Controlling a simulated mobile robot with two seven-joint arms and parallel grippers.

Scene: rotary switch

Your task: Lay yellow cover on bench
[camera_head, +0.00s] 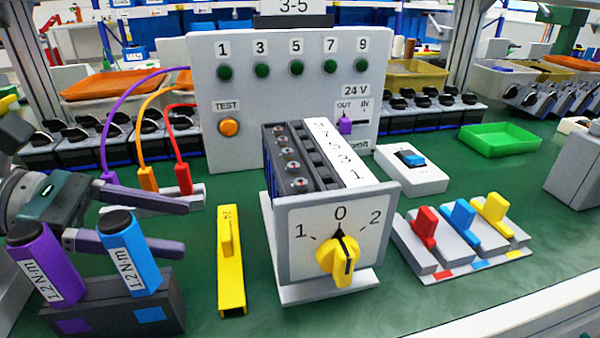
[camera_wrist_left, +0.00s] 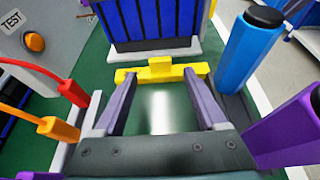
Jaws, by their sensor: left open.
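The yellow cover (camera_head: 231,281), a long narrow channel with a raised tab marked 24, lies on the green bench left of the rotary switch (camera_head: 325,215). My left gripper (camera_head: 183,228) is open and empty, just left of the cover, with its fingers pointing towards it. In the left wrist view the cover (camera_wrist_left: 185,71) lies crosswise at the fingertips, its tab in line with the gap between the fingers (camera_wrist_left: 160,82). I cannot tell whether the fingertips touch it. The switch has a yellow knob (camera_head: 339,262) near 0. My right gripper is not in view.
A dark holder (camera_head: 130,312) with purple and blue torque drivers stands close to my left gripper. Purple, orange and red leads (camera_head: 183,178) plug in behind it. A tray of coloured pieces (camera_head: 452,262) sits right of the switch. A green tray (camera_head: 499,139) stands farther back.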

